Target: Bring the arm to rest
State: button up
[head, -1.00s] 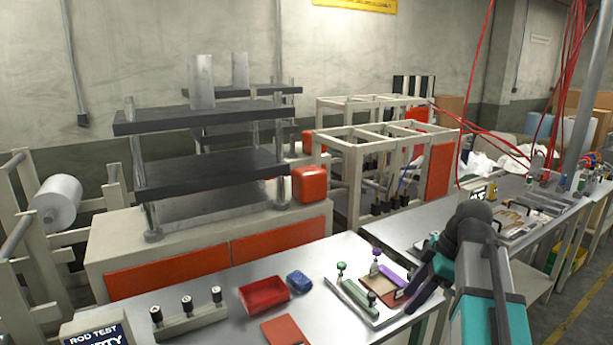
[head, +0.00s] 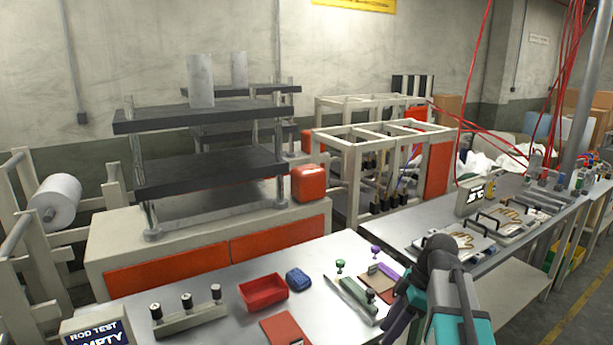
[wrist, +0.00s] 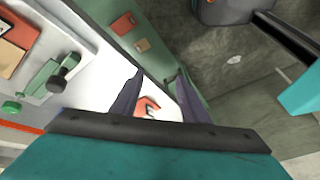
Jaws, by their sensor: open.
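My arm shows at the lower right of the head view, teal and dark grey, with its dark joint raised over the front of the bench. My gripper (wrist: 160,74) is open in the wrist view, its two dark purple fingers apart with nothing held between them. The fingers point past the bench's edge. In the head view the fingertips are not clear to see. The near bench (head: 335,315) lies below and left of the arm.
A fixture with green and purple knobs (head: 352,294) stands close left of my arm. A second bench (head: 405,236) with glove plates extends behind right.

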jog(key=s+a+f+m+g, duration=0.15)
jog(key=s+f, duration=0.35)
jog(key=f, duration=0.5)
jog(key=s+a+f+g+h, duration=0.1)
jog(key=s+a+f+g, duration=0.3)
jog(key=f, duration=0.6)
jog(key=s+a+f+m+t, duration=0.1)
jog(key=s+a+f, duration=0.1)
jog(key=s+f, duration=0.55)
jog(key=s+d+f+m+h, duration=0.1)
jog(key=s+f+m+h, duration=0.1)
jog(key=s+f+m, duration=0.4)
jog(key=s+d+f+m+h+b, duration=0.1)
jog(key=s+f+m, duration=0.6)
jog(key=f, duration=0.7)
jog(key=shift+s+d+f+h, duration=0.3)
jog(key=shift+s+d+h, duration=0.1)
jog(key=shift+d, duration=0.35)
jog(key=shift+c, duration=1.2)
